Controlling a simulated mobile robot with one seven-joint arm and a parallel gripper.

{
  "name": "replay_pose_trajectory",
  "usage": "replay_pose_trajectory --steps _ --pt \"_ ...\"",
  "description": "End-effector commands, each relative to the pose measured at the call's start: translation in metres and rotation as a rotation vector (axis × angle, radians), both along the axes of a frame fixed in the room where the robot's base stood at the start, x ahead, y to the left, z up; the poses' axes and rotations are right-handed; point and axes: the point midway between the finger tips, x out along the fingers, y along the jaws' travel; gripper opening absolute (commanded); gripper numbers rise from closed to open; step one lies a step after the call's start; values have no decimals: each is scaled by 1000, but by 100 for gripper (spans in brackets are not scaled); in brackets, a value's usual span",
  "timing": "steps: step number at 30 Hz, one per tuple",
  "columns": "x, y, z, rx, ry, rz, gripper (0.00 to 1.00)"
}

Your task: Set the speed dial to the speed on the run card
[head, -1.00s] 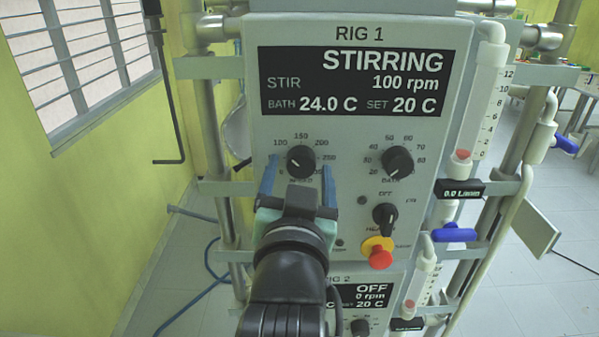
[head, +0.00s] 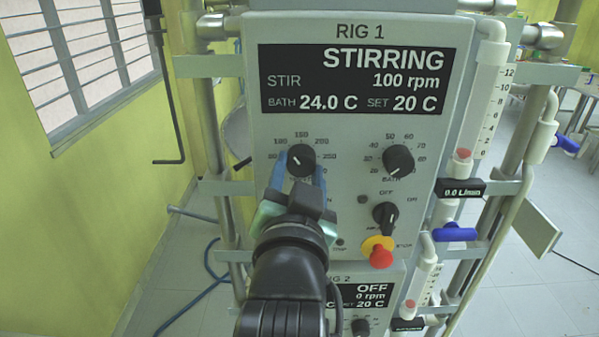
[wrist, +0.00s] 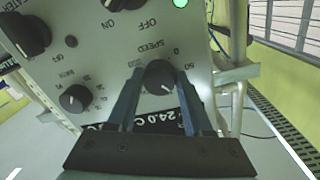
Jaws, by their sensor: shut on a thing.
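The speed dial (head: 301,161) is a black round knob on the left of the rig 1 panel (head: 345,215), with a scale of numbers around it. It also shows in the wrist view (wrist: 160,77), under the word SPEED. My gripper (head: 300,170) has its blue fingers on both sides of the dial and is shut on it. The fingers also flank the dial in the wrist view (wrist: 160,90). The display (head: 352,80) reads STIRRING, STIR 100 rpm, bath 24.0 C, set 20 C. My gripper hides the dial's lower label. I see no run card.
The bath dial (head: 398,162) is right of the speed dial. Below it are the heater switch (head: 385,215) and a red stop button (head: 380,257) on yellow. The rig 2 display (head: 362,294) reads OFF. Metal posts and a glass flow tube (head: 482,110) flank the panel.

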Motion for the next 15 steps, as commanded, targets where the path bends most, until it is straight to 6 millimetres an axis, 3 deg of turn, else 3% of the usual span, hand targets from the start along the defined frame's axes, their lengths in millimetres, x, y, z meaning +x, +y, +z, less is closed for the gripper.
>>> replay_pose_trajectory --steps 15 --pt "0 1 1 415 0 0 0"
